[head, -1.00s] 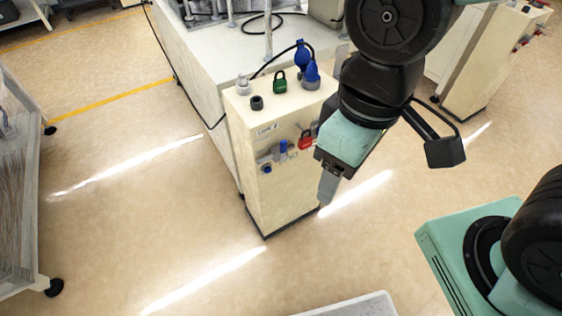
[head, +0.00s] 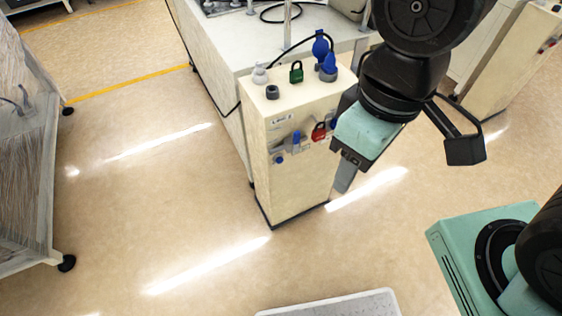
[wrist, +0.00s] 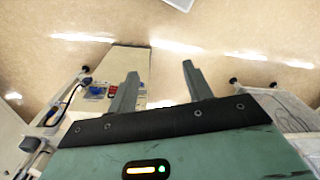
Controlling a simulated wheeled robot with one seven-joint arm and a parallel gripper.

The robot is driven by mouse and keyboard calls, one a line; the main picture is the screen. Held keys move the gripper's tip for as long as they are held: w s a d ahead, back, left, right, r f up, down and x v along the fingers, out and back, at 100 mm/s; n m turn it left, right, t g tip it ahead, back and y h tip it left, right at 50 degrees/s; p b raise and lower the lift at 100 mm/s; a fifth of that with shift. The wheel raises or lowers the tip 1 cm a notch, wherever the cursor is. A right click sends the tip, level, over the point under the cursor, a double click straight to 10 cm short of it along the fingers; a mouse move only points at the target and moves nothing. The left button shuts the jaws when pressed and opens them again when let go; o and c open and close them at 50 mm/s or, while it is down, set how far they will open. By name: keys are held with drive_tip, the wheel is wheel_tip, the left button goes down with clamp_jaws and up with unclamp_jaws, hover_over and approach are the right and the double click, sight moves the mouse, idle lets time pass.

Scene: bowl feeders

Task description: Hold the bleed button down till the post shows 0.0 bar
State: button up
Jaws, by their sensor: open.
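The cream post (head: 300,185) stands upright on the floor against the end of a white machine bench. Its top carries a black round knob (head: 272,92), a pale knob (head: 260,75), a green padlock (head: 296,72) and blue plugs (head: 328,68). Its front carries a label (head: 282,119), blue fittings (head: 296,140), a red padlock (head: 319,131) and a small blue button (head: 279,160). I cannot tell which is the bleed button, and no pressure reading is legible. My gripper (head: 344,182) is open and empty, pointing down by the post's right side. Its fingers show apart in the wrist view (wrist: 160,72).
A wrapped rack (head: 30,170) on castors stands at the left. Another cream post (head: 510,60) is at the upper right. A pale tray-like edge (head: 335,303) shows at the bottom. The floor left of and before the post is clear.

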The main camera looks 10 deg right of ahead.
clamp_jaws()
drive_tip(key=shift+f, duration=0.1)
idle(1.4)
